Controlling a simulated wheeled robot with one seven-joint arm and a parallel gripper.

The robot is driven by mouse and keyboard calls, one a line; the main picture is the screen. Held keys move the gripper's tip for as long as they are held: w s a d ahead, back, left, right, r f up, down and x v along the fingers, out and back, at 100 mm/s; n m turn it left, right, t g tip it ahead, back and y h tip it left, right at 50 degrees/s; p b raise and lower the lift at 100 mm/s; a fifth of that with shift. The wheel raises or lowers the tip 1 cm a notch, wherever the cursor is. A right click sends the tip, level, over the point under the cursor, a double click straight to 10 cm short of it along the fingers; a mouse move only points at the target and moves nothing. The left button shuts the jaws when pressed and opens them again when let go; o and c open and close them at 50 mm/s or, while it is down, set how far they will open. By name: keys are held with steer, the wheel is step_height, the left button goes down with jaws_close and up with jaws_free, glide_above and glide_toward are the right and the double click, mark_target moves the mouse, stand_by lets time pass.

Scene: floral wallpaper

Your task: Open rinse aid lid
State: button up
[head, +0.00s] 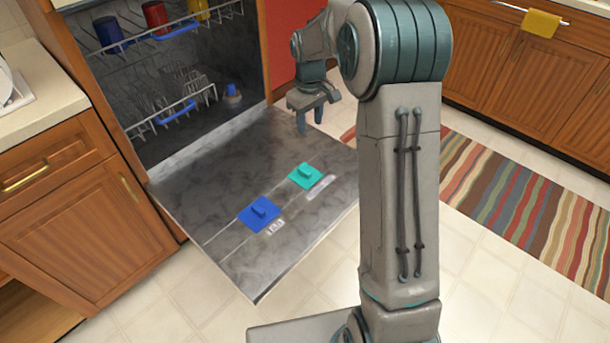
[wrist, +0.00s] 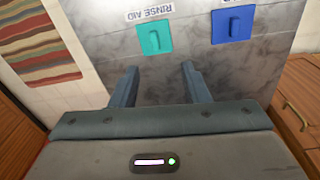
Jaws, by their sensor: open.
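The rinse aid lid is a teal square with a raised tab (head: 306,175) on the inside of the lowered dishwasher door (head: 215,190). It lies flat in its place and looks shut. In the wrist view the teal lid (wrist: 155,38) sits beside a label reading RINSE AID (wrist: 168,14). A blue lid (head: 259,214) with a similar tab lies beside it; it also shows in the wrist view (wrist: 232,25). My gripper (head: 312,122) is open and empty above the door, on the dishwasher side of the teal lid. Its two fingers (wrist: 158,85) point down, apart from the lid.
The dishwasher racks (head: 175,111) hold several cups and dishes behind my gripper. Wooden cabinets (head: 90,215) and a counter stand at the left. A striped rug (head: 530,205) lies on the floor at the right. The door surface around the lids is clear.

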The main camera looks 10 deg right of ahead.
steer(key=n+b, duration=0.1)
steer(key=b, duration=0.2)
glide_toward(307, 171)
steer(key=shift+g, duration=0.3)
steer(key=f, duration=0.2)
steer(key=f+b, duration=0.1)
steer(key=f, duration=0.2)
steer(key=f+b, duration=0.1)
steer(key=f, duration=0.2)
steer(key=shift+w+f, duration=0.25)
jaws_close()
